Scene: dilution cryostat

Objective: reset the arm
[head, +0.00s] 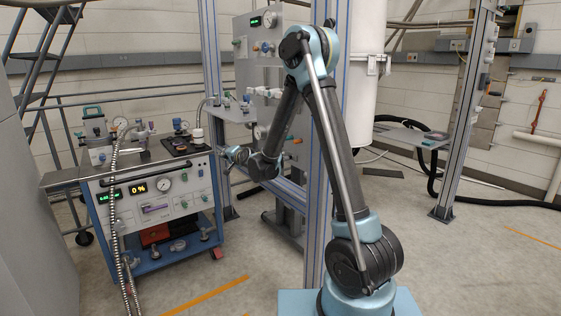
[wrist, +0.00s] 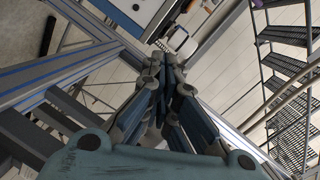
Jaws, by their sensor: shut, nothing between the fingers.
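My arm (head: 335,140) rises from its base at the lower right of the head view, bends at the top and comes down to the left. My gripper (head: 236,155) is at the end of it, in front of the blue-grey frame and to the right of the cart. In the wrist view my gripper (wrist: 168,62) has its fingers together with nothing between them. It appears to hang in free air, touching nothing that I can make out.
A wheeled cart (head: 160,205) with gauges and displays stands left of my gripper. A metal frame post (head: 212,75) and a valve panel (head: 262,55) are close behind it. A white cylinder (head: 368,70) stands behind my arm. Open floor (head: 235,270) lies in front.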

